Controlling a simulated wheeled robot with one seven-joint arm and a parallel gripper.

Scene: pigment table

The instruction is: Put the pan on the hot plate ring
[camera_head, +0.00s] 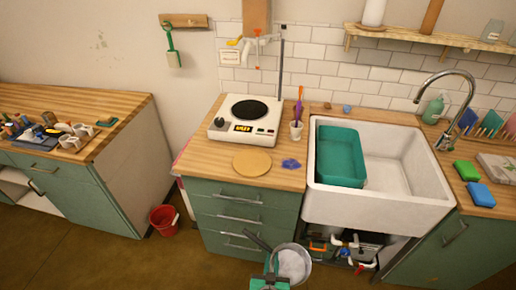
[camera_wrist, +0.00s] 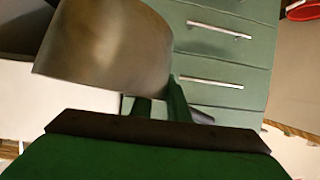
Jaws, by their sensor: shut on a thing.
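The pan (camera_head: 293,264) is a grey metal vessel with a pale inside, held low in front of the drawers and below the counter edge. In the wrist view the pan (camera_wrist: 105,45) shows as a large curved metal wall. My gripper (camera_head: 271,264), with green fingers, is shut on the pan at its left side, by a dark handle. The hot plate (camera_head: 245,122) is white with a lit display and stands on the wooden counter. Its black ring (camera_head: 250,110) is bare.
A round wooden board (camera_head: 252,162) and a blue-purple item (camera_head: 291,163) lie in front of the hot plate. A cup with tools (camera_head: 296,130) stands right of it, beside the sink (camera_head: 400,165) with a teal basin (camera_head: 340,157). A thin stand (camera_head: 281,75) rises behind. A red bucket (camera_head: 164,219) is on the floor.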

